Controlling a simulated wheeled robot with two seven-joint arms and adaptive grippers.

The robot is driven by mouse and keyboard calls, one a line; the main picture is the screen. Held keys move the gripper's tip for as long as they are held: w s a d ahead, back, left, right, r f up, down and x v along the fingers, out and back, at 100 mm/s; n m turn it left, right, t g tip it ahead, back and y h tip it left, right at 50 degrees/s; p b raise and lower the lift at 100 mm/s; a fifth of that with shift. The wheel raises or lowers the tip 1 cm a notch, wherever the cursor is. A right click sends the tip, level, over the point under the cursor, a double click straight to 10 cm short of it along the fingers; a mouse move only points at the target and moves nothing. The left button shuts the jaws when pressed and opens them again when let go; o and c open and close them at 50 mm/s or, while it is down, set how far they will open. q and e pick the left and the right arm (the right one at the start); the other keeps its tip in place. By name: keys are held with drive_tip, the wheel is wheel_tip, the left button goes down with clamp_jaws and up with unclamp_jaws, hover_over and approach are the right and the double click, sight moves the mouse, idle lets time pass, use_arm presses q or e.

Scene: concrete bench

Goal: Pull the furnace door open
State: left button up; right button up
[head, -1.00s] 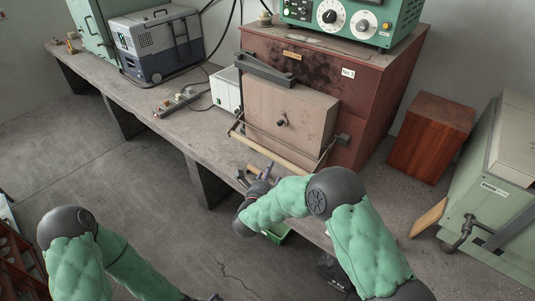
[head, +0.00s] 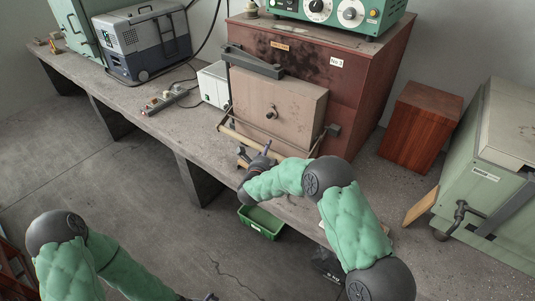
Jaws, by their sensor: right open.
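The furnace (head: 348,85) is a rust-red box on the bench, marked "No.3". Its beige door (head: 285,100) faces me and looks shut, with a small knob in the middle. A pale handle bar (head: 236,134) runs across below the door, held by side brackets. My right gripper (head: 262,151) is open, close to the middle of the bar and in front of it. I cannot tell whether it touches the bar. My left gripper (head: 207,297) is only just in view at the bottom edge, low and far from the furnace; its jaws are unclear.
A green control unit (head: 345,12) sits on the furnace. A white box (head: 213,85), a power strip (head: 165,99) and a grey-blue cooler (head: 145,45) stand left on the bench (head: 150,121). A green bin (head: 262,222) is below my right forearm. A wooden box (head: 421,125) and green cabinet (head: 490,170) stand right.

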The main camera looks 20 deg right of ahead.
clamp_jaws()
wheel_tip(320, 180, up, 6)
drive_tip(key=s+a+m+g+y+p, duration=0.1)
drive_tip(key=g+y+p, duration=0.1)
drive_tip(key=p, duration=0.6)
drive_tip(key=shift+a+g, duration=0.3)
drive_tip(key=shift+g, duration=0.1)
